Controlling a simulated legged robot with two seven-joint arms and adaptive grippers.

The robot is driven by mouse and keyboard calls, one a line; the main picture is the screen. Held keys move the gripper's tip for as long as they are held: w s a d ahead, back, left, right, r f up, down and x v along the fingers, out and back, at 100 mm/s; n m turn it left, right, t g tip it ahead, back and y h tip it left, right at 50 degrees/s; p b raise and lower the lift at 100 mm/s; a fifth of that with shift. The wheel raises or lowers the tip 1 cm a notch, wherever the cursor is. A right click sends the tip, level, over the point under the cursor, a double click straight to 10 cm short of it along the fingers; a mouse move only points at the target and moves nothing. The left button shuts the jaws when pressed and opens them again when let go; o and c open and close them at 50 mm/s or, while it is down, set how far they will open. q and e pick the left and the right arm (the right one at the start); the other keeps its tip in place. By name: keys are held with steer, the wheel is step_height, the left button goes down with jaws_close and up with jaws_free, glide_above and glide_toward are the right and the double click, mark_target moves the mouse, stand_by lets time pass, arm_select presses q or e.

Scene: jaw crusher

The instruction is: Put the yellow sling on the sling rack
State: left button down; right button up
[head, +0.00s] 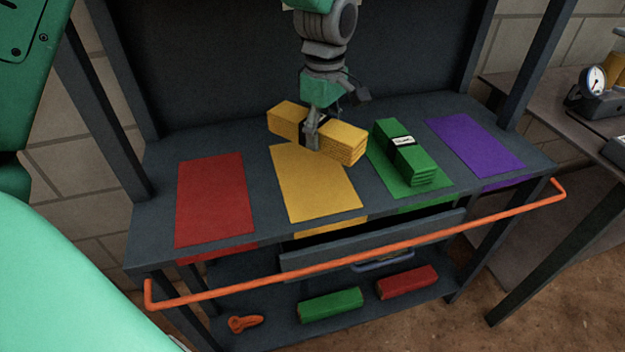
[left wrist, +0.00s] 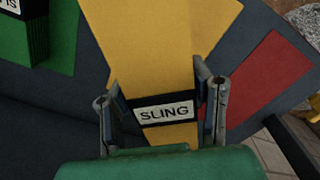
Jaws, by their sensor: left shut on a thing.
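The folded yellow sling (head: 345,149) has a black band with a white label reading "SLING". It is above or at the back edge of the yellow mat (head: 316,190), lying crosswise to it; I cannot tell whether it touches the shelf. My left gripper (head: 312,138) is shut on its middle from above. In the left wrist view the two fingers (left wrist: 163,108) stand on both sides of the sling's label (left wrist: 165,111). The sling rack (head: 262,142) is a dark frame with red, yellow, green and purple mats. My right gripper is not in view.
A folded green sling (head: 405,155) lies on the green mat beside the yellow one. The red mat (head: 215,198) and purple mat (head: 474,143) are bare. An orange rail (head: 370,245) runs along the front. Green (head: 331,305) and red (head: 407,282) bundles lie on the lower shelf.

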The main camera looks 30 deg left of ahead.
arm_select(q)
steer(key=shift+w+a+r+n, duration=0.15)
steer(key=shift+w+n, duration=0.15)
steer(key=shift+n, duration=0.2)
steer(key=shift+f, duration=0.3)
steer(key=b, duration=0.1)
glide_above(317, 175)
steer(key=f, duration=0.6)
steer(key=shift+a, duration=0.25)
steer(key=f, duration=0.1)
steer(key=d+f+b, duration=0.1)
steer(key=f, duration=0.1)
steer(key=shift+d, duration=0.15)
steer(key=shift+d+f, duration=0.1)
steer(key=shift+f, duration=0.05)
steer(key=shift+a, duration=0.35)
steer(key=c, duration=0.7)
jaws_free()
steer(key=shift+a+f, duration=0.1)
steer(key=shift+a, duration=0.05)
steer(key=shift+c, duration=0.2)
steer(key=shift+a, duration=0.1)
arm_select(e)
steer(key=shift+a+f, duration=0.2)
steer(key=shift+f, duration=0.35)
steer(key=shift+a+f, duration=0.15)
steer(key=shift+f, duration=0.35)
